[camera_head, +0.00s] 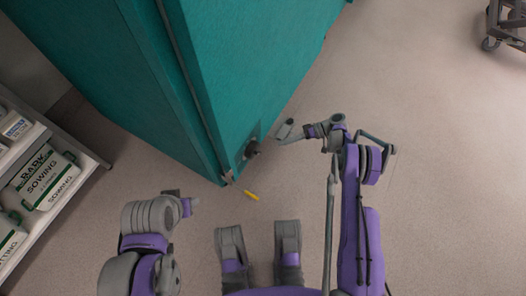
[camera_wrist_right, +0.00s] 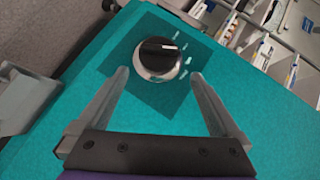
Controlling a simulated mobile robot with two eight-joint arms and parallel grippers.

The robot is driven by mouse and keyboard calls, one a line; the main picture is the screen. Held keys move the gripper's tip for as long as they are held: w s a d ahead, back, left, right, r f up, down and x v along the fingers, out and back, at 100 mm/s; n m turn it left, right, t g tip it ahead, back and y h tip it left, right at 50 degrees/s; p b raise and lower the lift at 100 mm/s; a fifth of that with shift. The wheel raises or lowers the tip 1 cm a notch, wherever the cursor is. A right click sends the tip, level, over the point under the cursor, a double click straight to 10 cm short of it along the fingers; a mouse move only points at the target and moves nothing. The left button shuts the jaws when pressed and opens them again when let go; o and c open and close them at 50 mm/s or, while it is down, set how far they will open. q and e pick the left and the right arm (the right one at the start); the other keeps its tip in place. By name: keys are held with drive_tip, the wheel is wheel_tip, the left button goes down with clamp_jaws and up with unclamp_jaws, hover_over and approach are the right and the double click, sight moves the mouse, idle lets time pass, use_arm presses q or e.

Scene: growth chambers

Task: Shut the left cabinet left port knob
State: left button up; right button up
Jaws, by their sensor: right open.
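The teal cabinet (camera_head: 255,65) fills the upper middle of the head view. Its port knob (camera_head: 252,149) sits low on the cabinet, close to a corner. In the right wrist view the knob (camera_wrist_right: 158,60) has a black cap with a white line and a silver base, on a dark square patch with pale marks. My right gripper (camera_wrist_right: 160,76) is open and empty, its fingers pointing at the knob, one to each side and apart from it. It also shows right of the knob in the head view (camera_head: 287,130). My left gripper (camera_head: 182,198) is low at left; its jaws are unclear.
A small yellow item (camera_head: 251,195) lies on the floor near the cabinet corner. A white shelf (camera_head: 65,150) with boxes labelled "SOWING" stands at the left. A wheeled cart (camera_head: 505,25) is at the top right. The floor at the right is clear.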

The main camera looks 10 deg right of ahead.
sight(260, 152)
drive_tip(key=b+x, duration=0.1)
drive_tip(key=x, duration=1)
drive_tip(key=shift+d+f+b, duration=0.1)
drive_tip(key=shift+f+b, duration=0.1)
drive_tip(key=shift+b, duration=0.2)
drive_tip(key=c, duration=1.1)
drive_tip(key=shift+o, duration=0.2)
drive_tip(key=shift+s, duration=0.1)
